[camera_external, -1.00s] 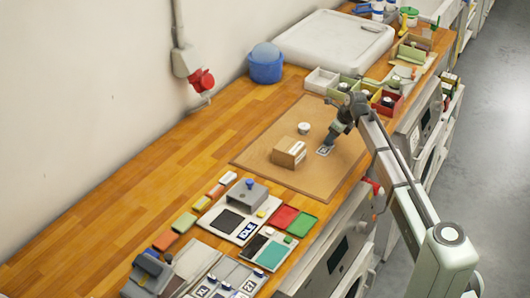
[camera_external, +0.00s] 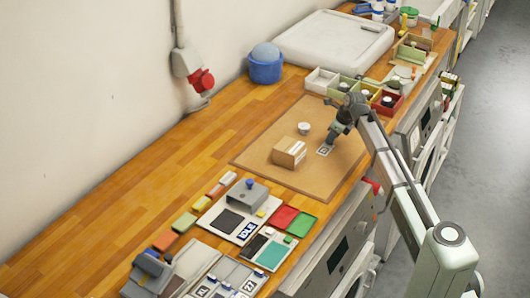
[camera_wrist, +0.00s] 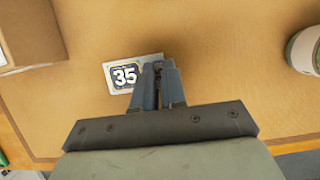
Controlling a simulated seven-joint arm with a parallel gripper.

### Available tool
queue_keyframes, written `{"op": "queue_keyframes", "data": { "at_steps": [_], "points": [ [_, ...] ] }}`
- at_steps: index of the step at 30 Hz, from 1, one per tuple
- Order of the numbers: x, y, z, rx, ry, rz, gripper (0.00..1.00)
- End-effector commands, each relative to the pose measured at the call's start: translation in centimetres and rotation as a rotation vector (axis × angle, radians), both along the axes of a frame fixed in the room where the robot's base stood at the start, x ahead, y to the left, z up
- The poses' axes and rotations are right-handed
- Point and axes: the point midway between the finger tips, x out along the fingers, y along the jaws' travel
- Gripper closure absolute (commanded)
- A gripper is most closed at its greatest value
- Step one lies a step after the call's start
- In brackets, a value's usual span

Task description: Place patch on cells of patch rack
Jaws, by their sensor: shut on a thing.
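The patch (camera_wrist: 119,76) is a small flat rectangle with a pale border and a white "35" on dark; it also shows in the external view (camera_external: 325,150). My gripper (camera_wrist: 158,68) is shut on the patch's right end, low over the brown mat; its fingers hide that end. In the external view my gripper (camera_external: 332,138) is just behind the patch. A pale grey rack-like panel (camera_external: 216,278) at the bottom bears several small labelled patches in cells; I cannot tell for sure that it is the patch rack.
A cardboard box (camera_external: 289,152) and a small round tin (camera_external: 304,128) stand on the brown mat (camera_external: 265,172). Several coloured bins (camera_external: 346,90) line the mat's far side. A stamp board (camera_external: 232,222) and coloured blocks lie nearer.

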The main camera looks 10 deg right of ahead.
Motion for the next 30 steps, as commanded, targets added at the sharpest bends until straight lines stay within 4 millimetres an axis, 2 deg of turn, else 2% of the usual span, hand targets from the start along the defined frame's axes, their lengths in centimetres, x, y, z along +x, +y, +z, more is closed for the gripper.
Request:
{"op": "queue_keyframes", "data": {
  "at_steps": [5, 8, 21, 25, 30],
  "points": [
    [0.0, 0.0, 0.3, 0.0, 0.0, 0.0, 1.0],
    [0.1, 0.0, 1.1, 0.0, -0.001, 0.0, 1.0],
    [0.1, 0.0, 7.9, 0.0, -0.001, 0.0, 1.0],
    [0.1, 0.0, 9.2, 0.0, -0.001, 0.0, 1.0],
    [0.0, 0.0, 9.9, 0.0, 0.0, -0.001, 1.0]
  ]
}}
